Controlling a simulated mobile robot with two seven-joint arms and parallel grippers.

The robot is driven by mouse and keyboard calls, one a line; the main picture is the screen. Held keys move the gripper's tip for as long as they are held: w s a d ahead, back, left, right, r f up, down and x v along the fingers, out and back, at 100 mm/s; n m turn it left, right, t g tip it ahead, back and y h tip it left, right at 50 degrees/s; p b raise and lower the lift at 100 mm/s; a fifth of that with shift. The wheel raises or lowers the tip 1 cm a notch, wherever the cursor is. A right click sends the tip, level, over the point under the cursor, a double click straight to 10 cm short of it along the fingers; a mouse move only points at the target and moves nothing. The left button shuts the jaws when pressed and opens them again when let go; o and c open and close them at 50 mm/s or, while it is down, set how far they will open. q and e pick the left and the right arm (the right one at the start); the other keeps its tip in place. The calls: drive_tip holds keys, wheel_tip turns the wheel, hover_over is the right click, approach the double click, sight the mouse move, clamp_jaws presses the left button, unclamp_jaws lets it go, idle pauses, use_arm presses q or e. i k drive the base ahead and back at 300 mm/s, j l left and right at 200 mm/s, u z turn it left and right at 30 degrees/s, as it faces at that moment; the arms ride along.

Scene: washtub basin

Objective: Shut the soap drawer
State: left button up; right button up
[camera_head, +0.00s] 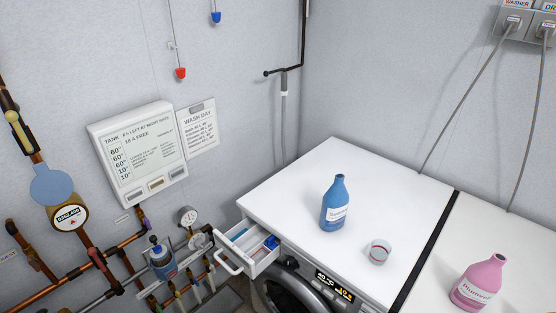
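The soap drawer (240,264) is pulled out from the upper left of the washer's front. It is white with a loop handle (226,263) at its front end, and blue parts show inside it. The white washer (305,203) stands at the middle right, with its dark round door and lit display below the drawer. Neither of my grippers shows in the head view.
A blue bottle (335,207) and a clear cup (379,252) stand on the washer top. A pink bottle (479,281) stands on the neighbouring white machine.

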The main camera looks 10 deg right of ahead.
sight(244, 244)
drive_tip(key=l+u, duration=0.2)
drive_tip(key=u, duration=0.25)
drive_tip(key=l+u, duration=0.15)
drive_tip(key=u, duration=0.3)
drive_tip(key=l+u, duration=0.2)
drive_tip(key=u, duration=0.25)
drive_tip(key=l+u, duration=0.2)
drive_tip(key=u, duration=0.25)
